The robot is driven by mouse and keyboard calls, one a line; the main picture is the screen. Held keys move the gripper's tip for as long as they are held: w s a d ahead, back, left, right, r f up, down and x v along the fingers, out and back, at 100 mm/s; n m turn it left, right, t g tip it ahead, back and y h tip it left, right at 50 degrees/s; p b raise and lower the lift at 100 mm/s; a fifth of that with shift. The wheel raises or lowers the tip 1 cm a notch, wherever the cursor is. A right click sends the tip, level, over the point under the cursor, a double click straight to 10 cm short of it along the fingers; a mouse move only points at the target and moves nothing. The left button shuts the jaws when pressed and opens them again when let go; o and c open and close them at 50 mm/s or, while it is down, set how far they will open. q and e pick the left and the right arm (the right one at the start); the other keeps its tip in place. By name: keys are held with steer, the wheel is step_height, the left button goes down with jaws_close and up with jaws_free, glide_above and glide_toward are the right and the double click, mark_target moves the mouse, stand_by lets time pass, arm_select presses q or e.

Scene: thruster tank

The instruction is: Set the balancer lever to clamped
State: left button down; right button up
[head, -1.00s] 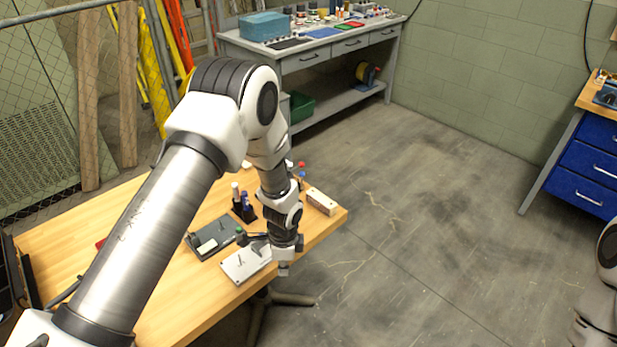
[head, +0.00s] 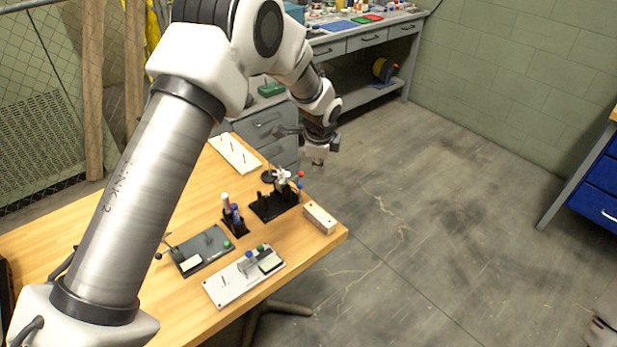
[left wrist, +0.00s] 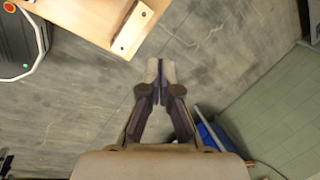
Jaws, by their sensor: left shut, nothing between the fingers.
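No part is labelled as the balancer. On the wooden table, a black stand (head: 268,207) carries a white bladed part (head: 284,178) with red and blue ball ends. A light grey plate (head: 226,288) has blue and green knobs; whether any lever there is clamped, I cannot tell. My left gripper (head: 318,164) is shut and empty, beyond the table's right edge above the floor. It also shows in the left wrist view (left wrist: 160,72), apart from everything. My right gripper is out of view.
A wooden block (head: 320,218) lies at the table's right corner. A rack of bottles (head: 233,220) stands mid-table; a white pegged board (head: 235,153) lies at the back. A grey bench (head: 345,52) stands behind.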

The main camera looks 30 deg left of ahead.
arm_select(q)
steer(key=w+f, duration=0.3)
steer(key=f, duration=0.3)
steer(key=p, duration=0.4)
glide_above(300, 193)
steer(key=d, duration=0.2)
step_height(300, 193, down, 6)
steer(key=shift+d+r, duration=0.15)
steer(key=shift+r, duration=0.05)
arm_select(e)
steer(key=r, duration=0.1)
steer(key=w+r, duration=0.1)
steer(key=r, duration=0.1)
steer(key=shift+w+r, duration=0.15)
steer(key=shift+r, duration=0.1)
arm_select(q)
steer(key=shift+w+f, duration=0.1)
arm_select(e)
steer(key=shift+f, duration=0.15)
arm_select(q)
steer(key=shift+s+b, duration=0.35)
steer(key=shift+b, duration=0.05)
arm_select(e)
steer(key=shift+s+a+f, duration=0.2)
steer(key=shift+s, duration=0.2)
